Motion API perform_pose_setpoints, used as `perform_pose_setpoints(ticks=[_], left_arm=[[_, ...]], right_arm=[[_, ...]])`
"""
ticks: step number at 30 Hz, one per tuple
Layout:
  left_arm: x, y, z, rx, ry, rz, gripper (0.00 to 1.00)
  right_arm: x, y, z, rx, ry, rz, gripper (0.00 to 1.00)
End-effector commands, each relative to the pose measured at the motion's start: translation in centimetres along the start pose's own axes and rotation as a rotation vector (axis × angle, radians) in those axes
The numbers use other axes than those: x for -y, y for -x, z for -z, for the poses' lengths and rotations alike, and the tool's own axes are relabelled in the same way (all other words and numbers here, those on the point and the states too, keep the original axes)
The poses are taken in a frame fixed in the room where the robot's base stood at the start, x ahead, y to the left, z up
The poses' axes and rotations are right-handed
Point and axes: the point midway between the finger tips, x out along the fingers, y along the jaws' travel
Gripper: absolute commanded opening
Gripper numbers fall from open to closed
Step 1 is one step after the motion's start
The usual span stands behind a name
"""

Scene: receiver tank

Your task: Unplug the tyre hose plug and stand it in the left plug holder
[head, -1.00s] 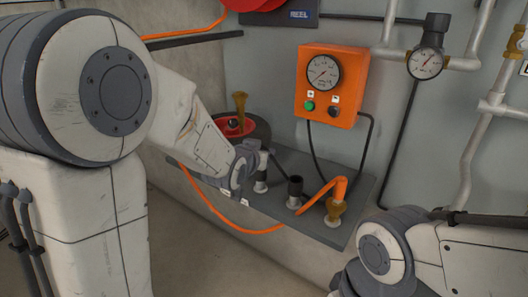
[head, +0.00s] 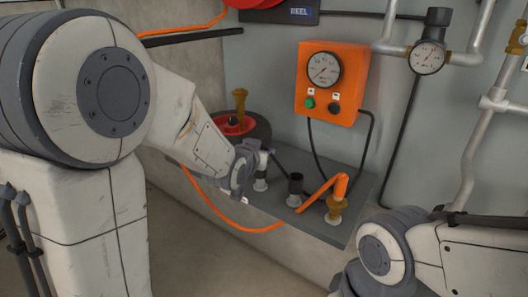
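An orange hose ends in a bent orange piece on a brass plug (head: 337,204), which stands in a pale fitting at the right end of the grey shelf (head: 325,227). A black open holder (head: 295,184) on a pale base stands in the middle of the shelf, with nothing visible in it. Another black piece on a pale base (head: 260,184) stands to its left. My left gripper (head: 262,158) is at the top of that left piece. Its fingers are mostly hidden by my wrist, so I cannot tell its opening or whether it holds anything. My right gripper is out of view.
A tyre with a red hub (head: 232,126) and an upright brass piece (head: 239,104) sits behind my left wrist. An orange gauge box (head: 332,84) hangs above the shelf, with dark cables. Pipes and a second gauge (head: 427,57) are at right. The orange hose (head: 215,209) loops in front of the shelf.

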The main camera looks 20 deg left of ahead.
Motion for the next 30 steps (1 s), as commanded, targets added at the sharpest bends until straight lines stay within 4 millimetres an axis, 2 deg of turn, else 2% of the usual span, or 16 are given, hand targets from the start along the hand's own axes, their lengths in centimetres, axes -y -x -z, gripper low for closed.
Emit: perform_pose_setpoints(ticks=[26, 27, 29, 30], left_arm=[[0.0, -0.28, -0.62, -0.001, 0.0, 0.0, 0.0], [0.0, -0.28, -0.62, -0.001, 0.0, 0.0, 0.36], [0.0, -0.28, -0.63, -0.001, 0.0, 0.0, 0.59], [0.0, -0.28, -0.63, -0.001, 0.0, 0.0, 0.64]], right_arm=[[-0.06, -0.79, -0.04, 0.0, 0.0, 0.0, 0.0], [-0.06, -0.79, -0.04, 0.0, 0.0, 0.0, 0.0], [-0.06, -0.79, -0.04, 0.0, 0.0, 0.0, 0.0], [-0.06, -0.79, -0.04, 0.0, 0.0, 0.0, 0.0]])
